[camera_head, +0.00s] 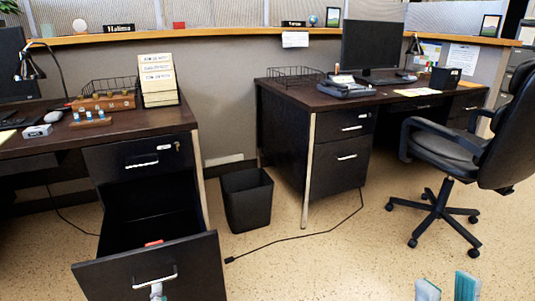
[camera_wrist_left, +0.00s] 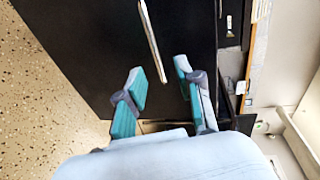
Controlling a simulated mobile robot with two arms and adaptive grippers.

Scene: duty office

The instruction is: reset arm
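The lower drawer (camera_head: 200,270) of the left desk is pulled open, and a small red item (camera_head: 153,243) lies inside. Its bar handle (camera_head: 155,279) is on the front panel. My left gripper (camera_head: 157,291) shows only as a small pale piece at the handle in the head view. In the left wrist view my left gripper (camera_wrist_left: 159,72) has its teal fingers spread, with the metal handle (camera_wrist_left: 153,40) just beyond and between the tips. I cannot tell if they touch. My right gripper (camera_head: 447,288) shows two separated teal fingertips at the bottom edge, empty over the floor.
A black waste bin (camera_head: 247,199) stands between the left desk (camera_head: 120,125) and the right desk (camera_head: 285,110). A black office chair (camera_head: 450,150) is at the right. A cable (camera_head: 300,236) crosses the speckled floor. The floor in the middle front is mostly clear.

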